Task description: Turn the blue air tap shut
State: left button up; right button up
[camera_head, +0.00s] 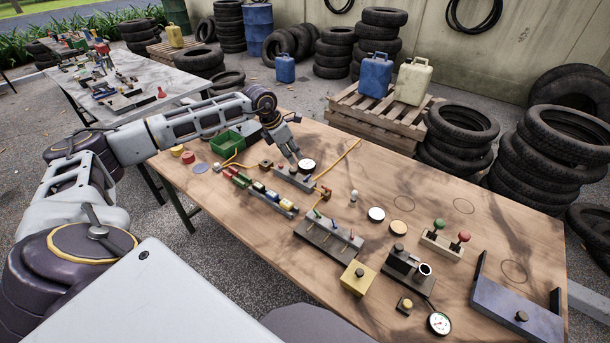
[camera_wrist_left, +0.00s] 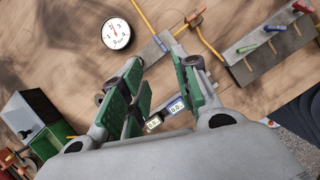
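A grey tap block (camera_head: 328,240) stands on the wooden table with three small coloured levers in a row. The blue air tap (camera_head: 334,224) is the middle one, between a green and a red lever. In the left wrist view the blue tap (camera_wrist_left: 270,28) shows on the block at the upper right. My left gripper (camera_head: 291,157) is over the table, up and left of the tap block, beside a round gauge (camera_head: 307,165). Its green-padded fingers (camera_wrist_left: 158,75) are apart with nothing held between them. My right gripper is not in view.
A row of coloured blocks (camera_head: 259,190) lies left of the tap block. A yellow box (camera_head: 357,278) stands close to its front. A green bin (camera_head: 228,143) and a yellow hose (camera_head: 341,157) are near my left gripper.

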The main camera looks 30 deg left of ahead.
pick_arm(q)
jog(key=shift+f, duration=0.15)
jog(key=p, duration=0.1)
send_near(307, 178)
jog(key=x, duration=0.7)
jog(key=shift+w+a+f, duration=0.2)
jog(key=shift+w+a, duration=0.05)
jog(key=shift+w+d+f, duration=0.1)
jog(key=shift+f, duration=0.25)
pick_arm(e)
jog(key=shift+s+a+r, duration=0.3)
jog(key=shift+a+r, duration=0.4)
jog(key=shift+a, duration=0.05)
pick_arm(q)
jog(key=shift+c, duration=0.3)
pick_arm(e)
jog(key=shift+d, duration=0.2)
